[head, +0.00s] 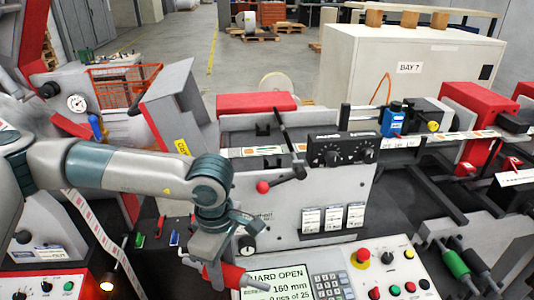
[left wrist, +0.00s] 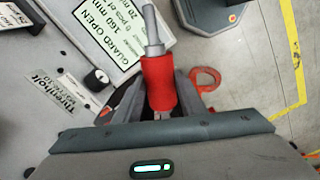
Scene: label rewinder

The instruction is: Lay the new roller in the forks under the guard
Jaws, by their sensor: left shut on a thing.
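My left gripper (head: 212,268) hangs in front of the machine, low beside the control panel. It is shut on a red roller (head: 233,277) with a grey shaft end. The red roller (left wrist: 158,82) also shows between the fingers in the left wrist view, its shaft end pointing away over the display's edge. A dark notched bracket (head: 263,130) stands on the machine's top, behind and above the gripper; I cannot tell whether it is one of the forks. The display (head: 272,284) reads "GUARD OPEN". Which panel is the guard is unclear. My right gripper is out of view.
A lever with a red knob (head: 262,187) projects from the machine's front. A black knob block (head: 341,150) and a blue unit (head: 393,119) stand to its right. Green rollers (head: 453,262) sit at lower right. A button panel (head: 388,270) lies right of the display.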

